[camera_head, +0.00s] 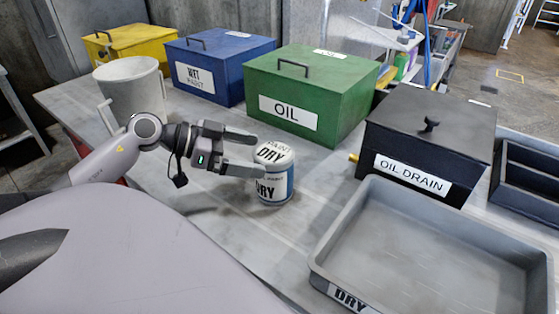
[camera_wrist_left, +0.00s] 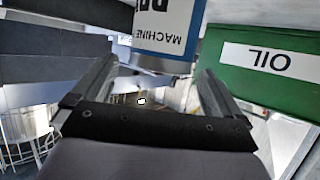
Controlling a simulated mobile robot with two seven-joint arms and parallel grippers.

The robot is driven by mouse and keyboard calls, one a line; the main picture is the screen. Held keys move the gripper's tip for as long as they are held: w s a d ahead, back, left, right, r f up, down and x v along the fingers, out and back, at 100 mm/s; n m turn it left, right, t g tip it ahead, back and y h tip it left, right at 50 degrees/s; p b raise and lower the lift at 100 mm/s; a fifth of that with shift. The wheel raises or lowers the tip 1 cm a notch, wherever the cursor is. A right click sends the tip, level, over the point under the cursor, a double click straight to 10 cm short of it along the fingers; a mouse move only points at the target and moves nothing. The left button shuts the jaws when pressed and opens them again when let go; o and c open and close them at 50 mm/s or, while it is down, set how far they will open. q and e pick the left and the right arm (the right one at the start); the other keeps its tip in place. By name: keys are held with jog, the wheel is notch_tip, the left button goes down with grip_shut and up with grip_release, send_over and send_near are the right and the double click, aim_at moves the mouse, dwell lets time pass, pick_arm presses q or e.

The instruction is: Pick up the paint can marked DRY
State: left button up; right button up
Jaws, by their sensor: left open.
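The paint can marked DRY (camera_head: 274,186) stands upright on the grey table, white with a blue band and black lettering. My left gripper (camera_head: 248,154) comes from the left with its fingers pointing at the can. Its fingers are apart, and the far one reaches beside the can's upper part. In the left wrist view the can (camera_wrist_left: 165,40) shows upside down between and beyond the open fingertips (camera_wrist_left: 155,80). I cannot tell whether a finger touches it. My right gripper is not in view.
A green OIL box (camera_head: 310,95), a blue box (camera_head: 218,70) and a yellow box (camera_head: 128,42) stand behind. A black OIL DRAIN box (camera_head: 425,140) is to the right. A grey DRY tray (camera_head: 440,255) is front right. A white bucket (camera_head: 130,95) stands left.

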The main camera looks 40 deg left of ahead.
aim_at(262, 154)
pick_arm(q)
jog(key=shift+x, duration=2.95)
jog(key=shift+w+a, duration=0.1)
jog(key=shift+r, duration=0.1)
jog(key=c, duration=1)
jog(key=shift+r, duration=0.15)
